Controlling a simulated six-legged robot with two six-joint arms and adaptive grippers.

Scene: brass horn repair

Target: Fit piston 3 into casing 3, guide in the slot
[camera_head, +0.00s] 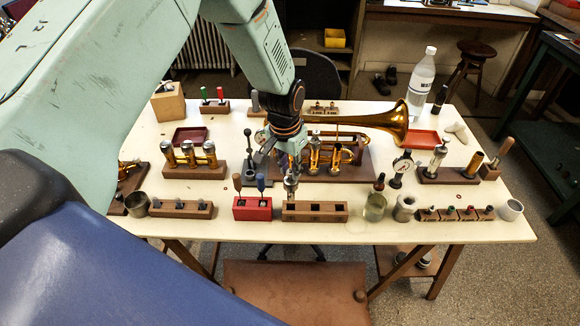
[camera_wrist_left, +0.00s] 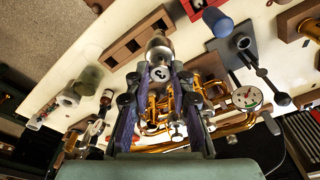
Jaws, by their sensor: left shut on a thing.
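My left gripper (camera_head: 291,172) is shut on a silver piston (camera_head: 291,188), held at the left end of a wooden block with square dark openings (camera_head: 314,217). My right gripper is not in view.
A red block with screwdrivers (camera_head: 252,213) stands just left of the wooden block. A glass jar (camera_head: 375,207) stands to its right. Bare tabletop shows at the front edge.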

